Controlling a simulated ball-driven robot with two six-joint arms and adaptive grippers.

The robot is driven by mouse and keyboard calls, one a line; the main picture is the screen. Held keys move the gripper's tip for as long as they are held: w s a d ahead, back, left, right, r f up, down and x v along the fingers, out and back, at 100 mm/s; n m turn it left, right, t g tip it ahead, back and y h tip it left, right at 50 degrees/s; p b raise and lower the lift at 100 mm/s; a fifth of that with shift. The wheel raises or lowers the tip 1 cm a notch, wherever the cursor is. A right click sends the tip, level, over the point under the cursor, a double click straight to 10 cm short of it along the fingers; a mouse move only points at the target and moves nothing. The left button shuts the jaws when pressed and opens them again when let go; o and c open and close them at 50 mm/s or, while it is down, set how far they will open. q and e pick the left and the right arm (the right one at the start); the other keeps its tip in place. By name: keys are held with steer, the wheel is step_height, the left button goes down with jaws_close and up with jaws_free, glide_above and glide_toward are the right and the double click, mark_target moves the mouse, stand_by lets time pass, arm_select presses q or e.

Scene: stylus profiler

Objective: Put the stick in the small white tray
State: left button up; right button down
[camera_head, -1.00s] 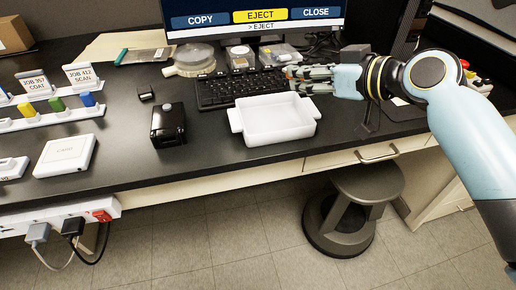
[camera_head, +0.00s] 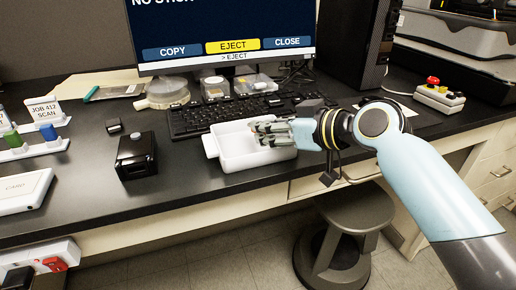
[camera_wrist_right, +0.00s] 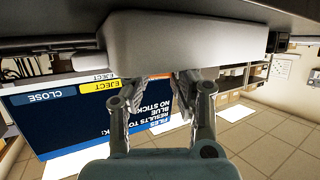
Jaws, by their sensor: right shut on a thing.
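The small white tray (camera_head: 230,160) stands near the front edge of the black bench in the head view. Its wall also shows large at the top of the upside-down right wrist view (camera_wrist_right: 190,45). My right gripper (camera_head: 264,132) reaches in from the right, with its fingers over the tray's inside. In the wrist view its two fingers (camera_wrist_right: 157,90) reach up to the tray's wall. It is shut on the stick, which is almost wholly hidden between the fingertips. My left gripper is not in view.
The monitor (camera_head: 225,30) shows EJECT highlighted. A keyboard (camera_head: 215,115) lies behind the tray. A black box (camera_head: 136,155) stands left of it, and a rack (camera_head: 35,150) with coloured sticks is farther left. A stool (camera_head: 345,235) stands below the bench.

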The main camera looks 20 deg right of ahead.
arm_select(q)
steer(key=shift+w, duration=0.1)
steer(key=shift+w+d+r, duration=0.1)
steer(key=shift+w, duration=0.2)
arm_select(e)
steer(key=c, duration=1)
jaws_free()
steer(key=shift+c, duration=0.2)
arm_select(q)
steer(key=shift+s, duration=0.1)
arm_select(e)
steer(key=v, duration=1.2)
